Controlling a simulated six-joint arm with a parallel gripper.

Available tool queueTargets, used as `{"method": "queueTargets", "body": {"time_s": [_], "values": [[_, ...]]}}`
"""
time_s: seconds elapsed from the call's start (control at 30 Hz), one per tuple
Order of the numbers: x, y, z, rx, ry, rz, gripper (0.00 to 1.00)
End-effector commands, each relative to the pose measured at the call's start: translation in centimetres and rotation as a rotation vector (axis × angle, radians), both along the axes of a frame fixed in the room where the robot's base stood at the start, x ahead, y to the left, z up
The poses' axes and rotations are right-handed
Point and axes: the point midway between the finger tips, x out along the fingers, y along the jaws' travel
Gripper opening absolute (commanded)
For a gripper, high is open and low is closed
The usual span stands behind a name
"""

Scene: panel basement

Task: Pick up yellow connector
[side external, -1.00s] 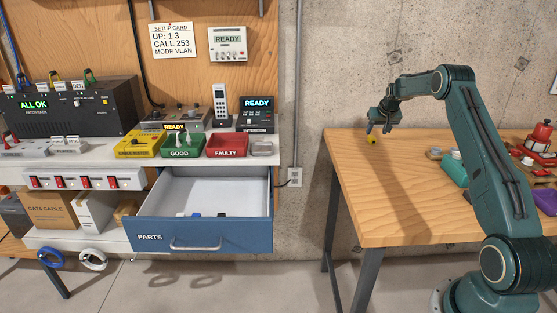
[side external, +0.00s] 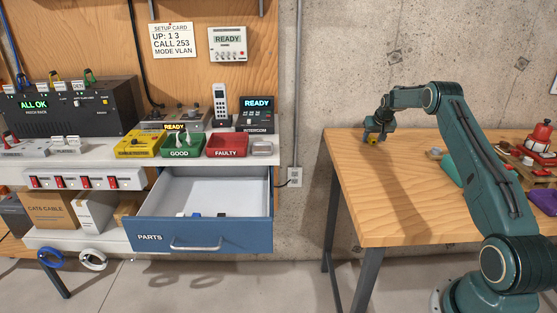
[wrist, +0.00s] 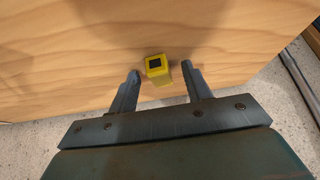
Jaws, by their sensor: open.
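The yellow connector (wrist: 157,66) is a small block with a dark square opening on its top. It rests on the wooden table (side external: 380,205), near the table's far left corner. In the side view the connector (side external: 373,141) shows right at the tips of my gripper (side external: 375,133). In the wrist view my gripper (wrist: 161,77) is open, with one finger on each side of the connector. There is a gap between each finger and the connector. The fingertips reach about level with it in the picture; their height above the table is hard to tell.
On the table's right side stand a teal object (side external: 452,171), a purple item (side external: 543,200) and red items (side external: 538,138). An open blue parts drawer (side external: 205,235) juts out from the bench at left. The table's front middle is clear.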

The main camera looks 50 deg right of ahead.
Motion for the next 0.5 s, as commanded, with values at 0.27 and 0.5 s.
{"method": "queueTargets", "body": {"time_s": [0.27,0.5], "values": [[0.00,0.00,0.02,0.000,0.000,0.000,0.13],[0.00,0.00,0.03,0.000,0.000,0.000,0.00]]}}
